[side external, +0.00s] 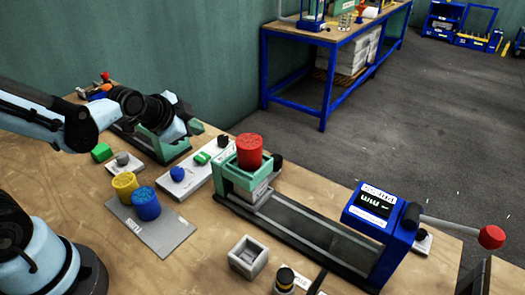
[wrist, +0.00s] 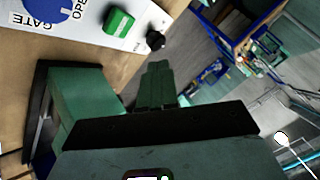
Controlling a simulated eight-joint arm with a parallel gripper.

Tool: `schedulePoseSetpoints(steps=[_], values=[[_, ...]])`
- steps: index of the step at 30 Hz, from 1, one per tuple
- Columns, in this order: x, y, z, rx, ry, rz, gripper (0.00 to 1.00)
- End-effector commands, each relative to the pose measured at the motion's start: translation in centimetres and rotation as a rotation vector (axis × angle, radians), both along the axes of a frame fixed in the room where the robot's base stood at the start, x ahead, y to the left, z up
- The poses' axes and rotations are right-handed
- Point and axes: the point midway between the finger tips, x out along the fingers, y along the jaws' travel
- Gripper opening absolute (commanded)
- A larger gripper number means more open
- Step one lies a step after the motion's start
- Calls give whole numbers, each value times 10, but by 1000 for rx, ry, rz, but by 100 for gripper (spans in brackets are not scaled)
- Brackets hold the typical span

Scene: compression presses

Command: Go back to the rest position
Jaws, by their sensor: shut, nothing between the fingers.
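My gripper (wrist: 155,72) shows in the wrist view with its green-grey fingers together and nothing between them. In the side view, my arm reaches in from the left, and its wrist end hangs above the far green press frame (side external: 163,148). The fingertips are hard to make out there. In the wrist view, a green frame part (wrist: 75,92) stands left of my fingers.
A red cylinder (side external: 249,151) sits in the near press's green holder (side external: 229,172). Yellow (side external: 124,186) and blue (side external: 146,204) cylinders stand on a grey plate (side external: 170,238). A blue display unit (side external: 378,219) has a red-knobbed lever (side external: 490,237). A white control panel (side external: 193,180) lies between the presses.

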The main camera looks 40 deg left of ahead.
Motion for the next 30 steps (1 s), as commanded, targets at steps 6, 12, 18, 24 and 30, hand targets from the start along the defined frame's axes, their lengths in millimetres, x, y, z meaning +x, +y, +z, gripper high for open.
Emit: schedulePoseSetpoints(steps=[6, 12, 18, 24, 30], values=[[0, 0, 0, 0, 0, 0, 0], [-5, -3, 4, -38, 8, 28, 0], [-33, -17, 20, -208, 52, 172, 0], [-69, -30, 32, -391, 105, 352, 0], [-91, -36, 37, -496, 137, 472, 0]])
